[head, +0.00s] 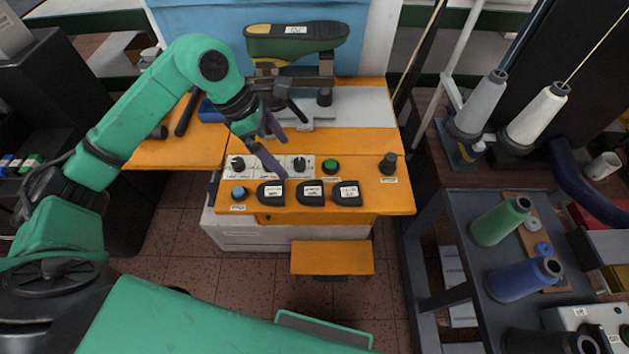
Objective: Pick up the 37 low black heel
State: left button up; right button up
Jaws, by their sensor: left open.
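Three black heels with white labels lie in a row near the front edge of the orange bench: a left one (270,203), a middle one (311,202) and a right one (347,202). Their label print is too small to read surely, so I cannot tell which is the 37 low. My left gripper (291,148) hangs over the bench, behind the left and middle heels. Its dark purple fingers are spread apart with nothing between them. One fingertip points down near the left heel. My right gripper is out of view.
The orange bench (368,147) also bears a panel with black knobs (299,164), a green button (330,166), a blue button (238,193) and a black knob (388,164). A green shoe last (290,46) stands behind on a machine. A grey cart (461,257) with thread spools is at right.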

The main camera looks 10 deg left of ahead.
pick_arm(q)
jog(key=p, duration=0.2)
send_near(311, 191)
jog(key=shift+s, duration=0.1)
jog(key=p+x, duration=0.3)
jog(key=x, duration=0.5)
jog(key=shift+d+f+p, duration=0.1)
jog(key=shift+f+p, duration=0.05)
jog(key=shift+p, duration=0.15)
jog(key=shift+f, duration=0.15)
jog(key=c, duration=1.2)
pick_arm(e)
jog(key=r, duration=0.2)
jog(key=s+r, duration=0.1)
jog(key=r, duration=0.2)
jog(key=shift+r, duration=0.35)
